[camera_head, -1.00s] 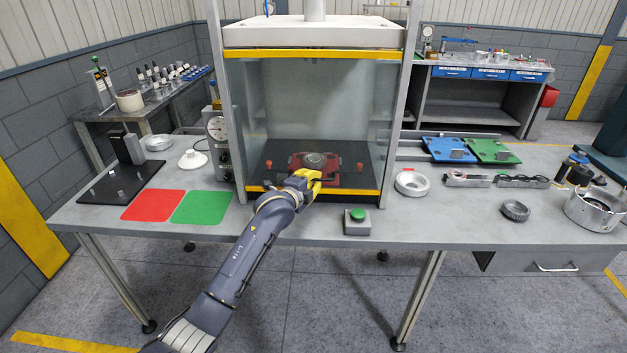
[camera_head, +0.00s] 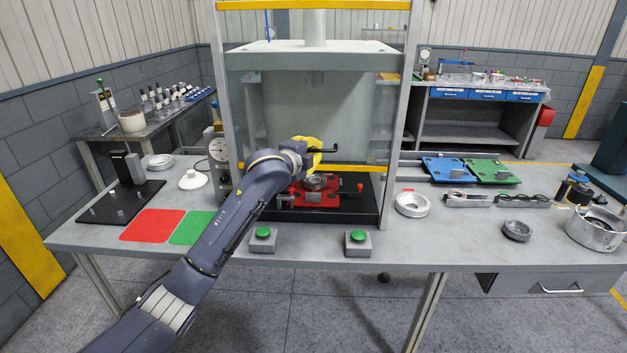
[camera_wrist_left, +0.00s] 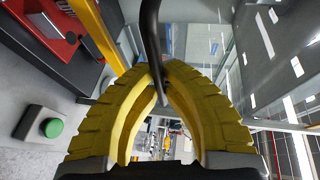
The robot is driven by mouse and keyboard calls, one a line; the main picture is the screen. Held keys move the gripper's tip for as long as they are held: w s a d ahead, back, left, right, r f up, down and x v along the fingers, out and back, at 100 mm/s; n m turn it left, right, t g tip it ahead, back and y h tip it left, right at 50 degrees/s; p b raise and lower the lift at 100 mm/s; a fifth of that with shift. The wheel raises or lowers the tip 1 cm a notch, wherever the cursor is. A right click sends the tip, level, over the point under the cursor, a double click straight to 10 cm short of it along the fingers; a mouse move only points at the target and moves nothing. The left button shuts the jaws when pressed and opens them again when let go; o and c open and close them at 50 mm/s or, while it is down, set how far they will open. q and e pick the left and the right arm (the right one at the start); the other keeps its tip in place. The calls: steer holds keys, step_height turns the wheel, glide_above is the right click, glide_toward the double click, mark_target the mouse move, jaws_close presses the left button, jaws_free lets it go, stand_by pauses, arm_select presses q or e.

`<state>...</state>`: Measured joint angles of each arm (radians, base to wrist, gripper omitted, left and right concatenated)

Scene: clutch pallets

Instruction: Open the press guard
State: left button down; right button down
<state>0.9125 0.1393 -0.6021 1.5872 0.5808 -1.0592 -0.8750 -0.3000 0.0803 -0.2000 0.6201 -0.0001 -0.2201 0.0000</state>
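The press guard is a clear panel with a yellow top bar (camera_head: 312,5) and a yellow lower bar (camera_head: 352,168). It stands partly raised, with an open gap below the lower bar. Its black handle (camera_head: 327,150) also shows in the left wrist view (camera_wrist_left: 150,35). My left gripper (camera_head: 312,156) is at the handle in front of the panel; in the left wrist view its yellow fingers (camera_wrist_left: 160,78) are closed around the black bar. A red fixture (camera_head: 297,198) with a round metal part (camera_head: 316,181) sits on the black press base. My right gripper is not in view.
Two green push buttons (camera_head: 263,233) (camera_head: 358,237) stand at the table's front edge. Red (camera_head: 152,225) and green (camera_head: 190,228) mats lie left. A metal ring (camera_head: 412,204) stands right of the press. A dial gauge (camera_head: 218,150) is close by the left post.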

arm_select(q)
glide_toward(321, 94)
steer(key=x, duration=0.5)
steer(key=shift+w, duration=0.25)
steer(key=c, duration=1.7)
jaws_free()
steer(key=shift+d+f, duration=0.1)
steer(key=shift+o, duration=1)
steer(key=v, duration=1.2)
